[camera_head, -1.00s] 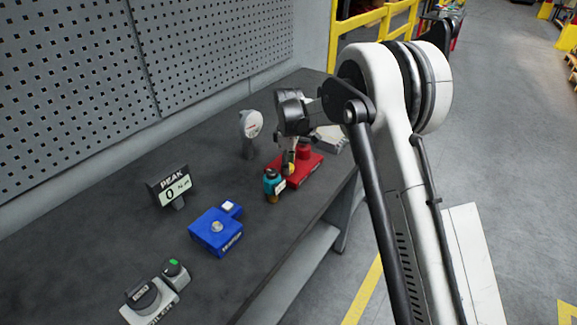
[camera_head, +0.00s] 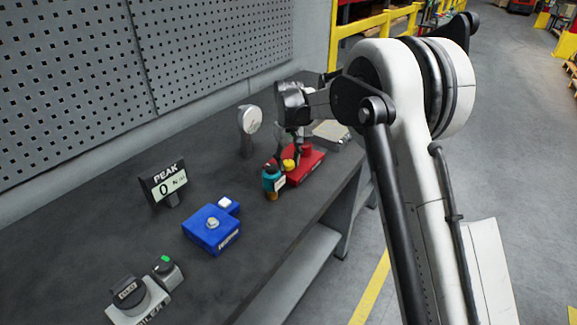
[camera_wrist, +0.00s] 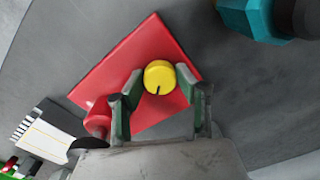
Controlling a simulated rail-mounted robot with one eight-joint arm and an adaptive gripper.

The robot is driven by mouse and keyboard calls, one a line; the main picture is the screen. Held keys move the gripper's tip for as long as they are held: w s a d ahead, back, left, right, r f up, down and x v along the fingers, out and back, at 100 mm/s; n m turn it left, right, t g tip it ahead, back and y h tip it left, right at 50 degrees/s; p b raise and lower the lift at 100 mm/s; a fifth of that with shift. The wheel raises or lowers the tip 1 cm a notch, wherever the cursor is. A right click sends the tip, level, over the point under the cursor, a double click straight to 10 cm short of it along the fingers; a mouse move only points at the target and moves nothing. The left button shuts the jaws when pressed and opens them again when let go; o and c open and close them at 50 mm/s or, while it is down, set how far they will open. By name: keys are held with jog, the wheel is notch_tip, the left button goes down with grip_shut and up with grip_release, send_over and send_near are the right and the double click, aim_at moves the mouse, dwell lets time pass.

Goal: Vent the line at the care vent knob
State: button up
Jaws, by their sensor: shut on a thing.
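A yellow round knob (camera_wrist: 159,77) with a black pointer mark stands on a red base (camera_wrist: 150,48). The mark points toward the bottom of the wrist view. In the head view the yellow knob (camera_head: 288,164) shows at the near left of the red base (camera_head: 314,163). My gripper (camera_wrist: 159,88) has one finger on each side of the knob and is shut on it. The head view shows my gripper (camera_head: 291,157) above the base, with the fingers partly hidden. No lettering on the knob is readable.
A teal bottle-like object (camera_head: 272,180) stands close to the red base.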

aim_at(289, 162)
jog(key=m+b, duration=0.2)
jog(key=m, duration=0.5)
dwell(0.5)
jog(key=o, duration=1.1)
notch_tip(289, 162, up, 12)
jog(key=shift+r, duration=0.1)
